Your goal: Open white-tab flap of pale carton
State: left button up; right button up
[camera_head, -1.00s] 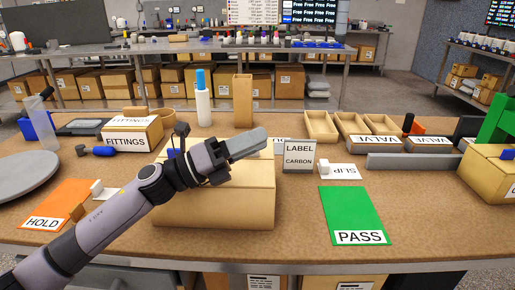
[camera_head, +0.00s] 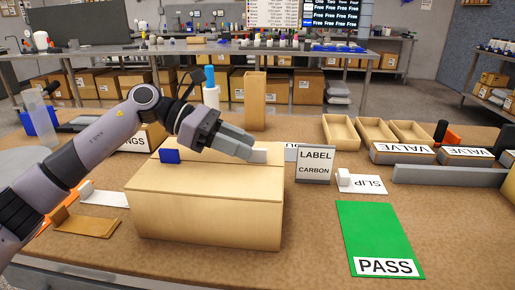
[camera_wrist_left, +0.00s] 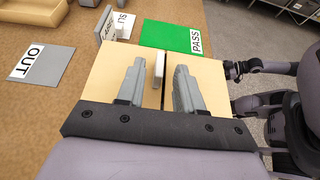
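The pale carton (camera_head: 210,222) stands on the brown bench in front of me, its top flaps lying closed with a seam between them. A blue tab (camera_head: 170,156) stands on its top at left, and the white tab (camera_head: 260,156) at right. My left gripper (camera_head: 250,148) is low over the carton's top at the white tab. In the left wrist view its fingers (camera_wrist_left: 160,64) are apart, with the white tab (camera_wrist_left: 158,72) between them and a gap showing on each side. Part of my right arm shows at that view's right edge; its gripper is not clear.
The green PASS mat (camera_head: 375,232) lies clear at right. A tall tan box (camera_head: 255,100) and a white bottle with blue cap (camera_head: 210,90) stand behind. A FITTINGS box is partly hidden behind my arm.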

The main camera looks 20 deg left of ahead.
aim_at(257, 149)
pick_arm(q)
jog(key=x, duration=0.2)
jog(key=shift+d, duration=0.25)
jog(key=shift+w+d+f, duration=0.25)
jog(key=shift+d+f, duration=0.1)
jog(key=shift+d, duration=0.15)
grip_shut()
jog(key=shift+r+p, duration=0.1)
jog(key=shift+p, duration=0.2)
